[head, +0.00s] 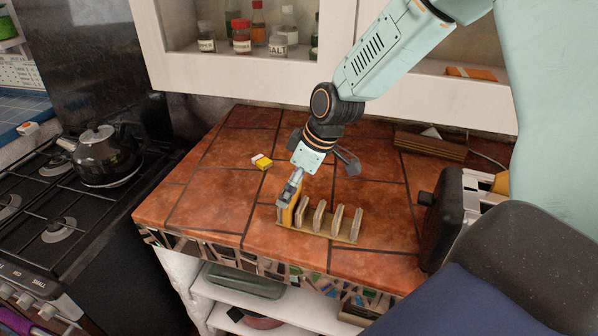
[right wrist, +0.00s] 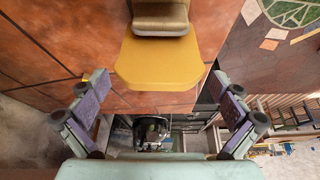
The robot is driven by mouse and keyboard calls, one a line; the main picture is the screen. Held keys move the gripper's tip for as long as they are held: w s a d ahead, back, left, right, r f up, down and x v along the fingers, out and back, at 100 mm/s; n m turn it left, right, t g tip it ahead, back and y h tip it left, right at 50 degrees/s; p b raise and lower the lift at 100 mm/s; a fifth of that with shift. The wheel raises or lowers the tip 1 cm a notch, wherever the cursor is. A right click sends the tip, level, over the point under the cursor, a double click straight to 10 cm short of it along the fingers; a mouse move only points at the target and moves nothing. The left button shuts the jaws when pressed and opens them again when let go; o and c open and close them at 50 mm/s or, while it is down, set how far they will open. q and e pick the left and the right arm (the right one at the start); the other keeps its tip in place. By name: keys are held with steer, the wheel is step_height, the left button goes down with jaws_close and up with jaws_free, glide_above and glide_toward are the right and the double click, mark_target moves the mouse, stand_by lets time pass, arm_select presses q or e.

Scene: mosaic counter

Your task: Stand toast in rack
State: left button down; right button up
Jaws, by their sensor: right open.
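A wooden toast rack (head: 318,234) with several upright dividers stands near the front edge of the tiled counter. A yellow-brown slice of toast (head: 286,212) stands upright at its left end, partly hidden by a finger; I cannot tell how deep it sits in a slot. In the right wrist view the toast (right wrist: 160,68) lies between the spread fingers, apart from both, with a grey-brown piece beyond it. My right gripper (head: 319,177) is open just above the rack's left end; its fingers also show in the right wrist view (right wrist: 163,108). My left gripper is not in view.
A dark toaster-like appliance (head: 446,212) stands to the right of the rack. A small yellow box (head: 262,161) and a ridged wooden block (head: 430,146) lie farther back. A kettle (head: 103,158) sits on the stove at left. The counter's left part is clear.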

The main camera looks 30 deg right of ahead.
steer(key=v, duration=1.1)
steer(key=shift+r, duration=0.3)
steer(key=shift+f, duration=0.1)
steer(key=shift+x, duration=5.8)
steer(key=shift+d, duration=0.1)
